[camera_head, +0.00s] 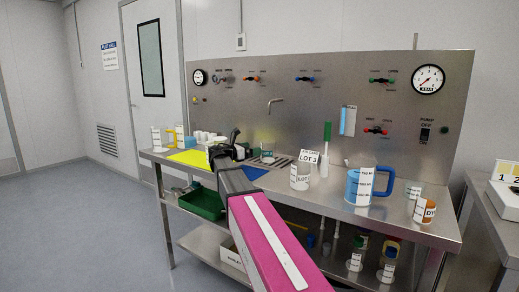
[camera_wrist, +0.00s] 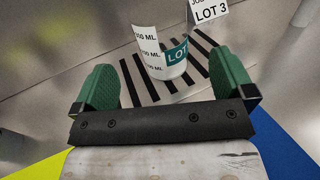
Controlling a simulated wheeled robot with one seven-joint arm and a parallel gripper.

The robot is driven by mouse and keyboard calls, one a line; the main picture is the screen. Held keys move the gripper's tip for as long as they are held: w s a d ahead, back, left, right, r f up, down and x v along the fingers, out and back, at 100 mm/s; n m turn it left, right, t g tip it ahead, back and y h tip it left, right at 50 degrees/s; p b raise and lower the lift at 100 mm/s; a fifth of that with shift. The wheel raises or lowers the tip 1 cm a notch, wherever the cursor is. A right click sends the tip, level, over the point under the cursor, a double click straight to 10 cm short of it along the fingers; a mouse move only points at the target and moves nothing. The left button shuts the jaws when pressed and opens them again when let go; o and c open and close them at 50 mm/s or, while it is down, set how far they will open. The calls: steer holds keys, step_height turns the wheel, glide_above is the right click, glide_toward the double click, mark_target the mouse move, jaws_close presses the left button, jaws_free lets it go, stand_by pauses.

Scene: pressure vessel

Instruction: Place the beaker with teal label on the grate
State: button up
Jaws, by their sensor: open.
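The beaker with the teal label (camera_wrist: 160,50) is clear, with white volume markings and a teal LOT label. In the wrist view it stands upright on the slotted grate (camera_wrist: 202,68), ahead of and between my fingers. My gripper (camera_wrist: 164,72) has two green pads, spread apart with a gap to the beaker on both sides. In the head view my gripper (camera_head: 236,146) is at the left of the grate (camera_head: 282,162), beside the beaker (camera_head: 267,157), which is small and partly hidden there.
A LOT 3 card and labelled beaker (camera_head: 300,176) stand right of the grate. A blue jug (camera_head: 362,187) and orange-labelled beaker (camera_head: 425,210) are farther right. A yellow mat (camera_head: 190,157) lies left. A bent spout (camera_head: 275,101) overhangs the grate from the panel.

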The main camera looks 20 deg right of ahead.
steer(key=shift+v, duration=1)
